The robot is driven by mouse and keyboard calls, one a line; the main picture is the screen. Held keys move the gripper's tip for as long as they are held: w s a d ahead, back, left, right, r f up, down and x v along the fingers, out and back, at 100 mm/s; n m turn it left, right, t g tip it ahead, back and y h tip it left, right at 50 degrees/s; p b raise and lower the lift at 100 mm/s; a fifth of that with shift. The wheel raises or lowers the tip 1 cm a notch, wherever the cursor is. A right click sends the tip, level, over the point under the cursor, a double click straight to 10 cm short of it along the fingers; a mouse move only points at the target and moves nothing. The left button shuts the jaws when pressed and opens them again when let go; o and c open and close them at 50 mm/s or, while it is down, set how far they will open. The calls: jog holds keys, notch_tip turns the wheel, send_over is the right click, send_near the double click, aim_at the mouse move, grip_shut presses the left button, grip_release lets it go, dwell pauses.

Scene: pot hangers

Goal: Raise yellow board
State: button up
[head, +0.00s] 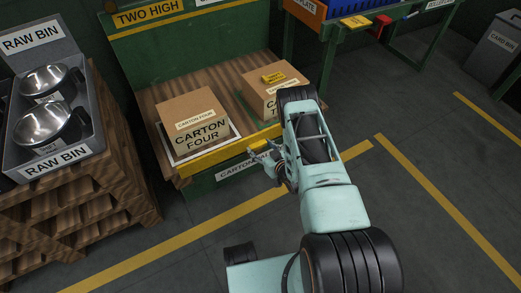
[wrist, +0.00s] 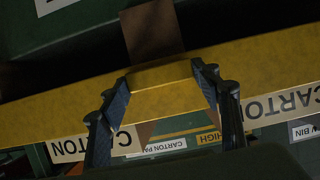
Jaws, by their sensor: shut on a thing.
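The yellow board (head: 222,154) runs along the front edge of the wooden carton stand in the head view. In the wrist view the yellow board (wrist: 60,108) crosses the whole picture. My arm hides the board's right end in the head view.
Carton four (head: 199,124) stands on a white-edged mark behind the board. A second carton (head: 266,97) with a yellow tag on it stands to its right. The grey raw bin (head: 87,135) with metal pots is at left.

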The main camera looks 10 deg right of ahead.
jog(key=shift+w+r, duration=0.15)
jog(key=shift+r, duration=0.2)
jog(key=o, duration=1.7)
jog(key=shift+s, duration=0.2)
jog(key=v, duration=1.2)
jog(key=shift+w, duration=0.1)
